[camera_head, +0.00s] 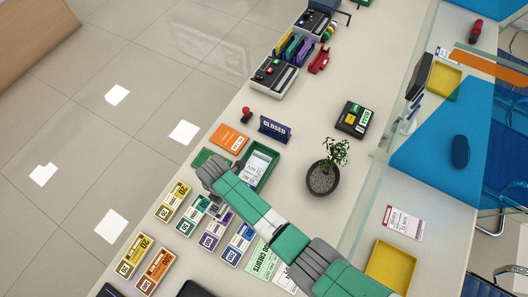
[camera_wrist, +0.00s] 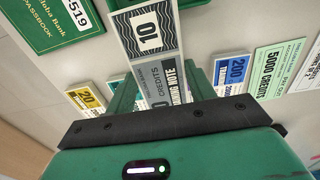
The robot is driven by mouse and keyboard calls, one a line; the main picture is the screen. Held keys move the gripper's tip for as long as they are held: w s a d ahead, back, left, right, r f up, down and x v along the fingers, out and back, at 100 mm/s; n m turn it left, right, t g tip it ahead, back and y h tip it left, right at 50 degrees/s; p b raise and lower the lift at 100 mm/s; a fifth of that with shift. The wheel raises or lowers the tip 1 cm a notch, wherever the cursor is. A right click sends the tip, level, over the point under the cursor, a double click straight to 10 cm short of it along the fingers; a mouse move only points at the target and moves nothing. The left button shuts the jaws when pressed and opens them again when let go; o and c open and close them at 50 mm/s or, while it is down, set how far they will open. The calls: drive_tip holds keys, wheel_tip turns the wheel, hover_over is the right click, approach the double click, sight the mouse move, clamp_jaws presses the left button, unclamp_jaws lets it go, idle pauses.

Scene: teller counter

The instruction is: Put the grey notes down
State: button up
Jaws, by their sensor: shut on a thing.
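The grey notes (camera_wrist: 150,55), marked 10, are between the green fingers of my gripper (camera_wrist: 160,95) in the wrist view. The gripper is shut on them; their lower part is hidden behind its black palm. In the head view my gripper (camera_head: 217,205) is low over the row of note stacks, partly covered by my arm. Whether the grey notes touch the counter is unclear. A yellow 20 stack (camera_wrist: 86,100) shows to the left of the grey notes in the wrist view, and a blue 200 stack (camera_wrist: 230,72) to the right.
Yellow (camera_head: 172,196), purple (camera_head: 214,232) and blue (camera_head: 238,244) stacks stand close around my gripper. A green passbook (camera_wrist: 50,22), a green tray (camera_head: 270,173) with a paper and a potted plant (camera_head: 323,180) are nearby.

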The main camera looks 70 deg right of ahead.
drive_tip(key=shift+d+f, duration=0.1)
drive_tip(key=shift+d, duration=0.15)
drive_tip(key=b, duration=0.8)
hover_over(254, 170)
drive_tip(key=a, duration=0.2)
drive_tip(key=shift+w+d+f, duration=0.25)
drive_tip(key=shift+w+f, duration=0.1)
drive_tip(key=shift+f, duration=0.4)
drive_tip(key=shift+s+d+r, duration=0.15)
drive_tip(key=shift+d+r, duration=0.05)
drive_tip(key=shift+d, duration=0.1)
drive_tip(key=f+b, duration=0.2)
drive_tip(key=d+f+b, duration=0.1)
drive_tip(key=b, duration=0.2)
drive_tip(key=shift+s+d+f, duration=0.15)
drive_tip(key=shift+s+f, duration=0.05)
drive_tip(key=shift+f, duration=0.4)
drive_tip(key=shift+r, duration=0.3)
drive_tip(key=o, duration=1.1)
wheel_tip(254, 170, up, 12)
drive_tip(key=p, duration=0.3)
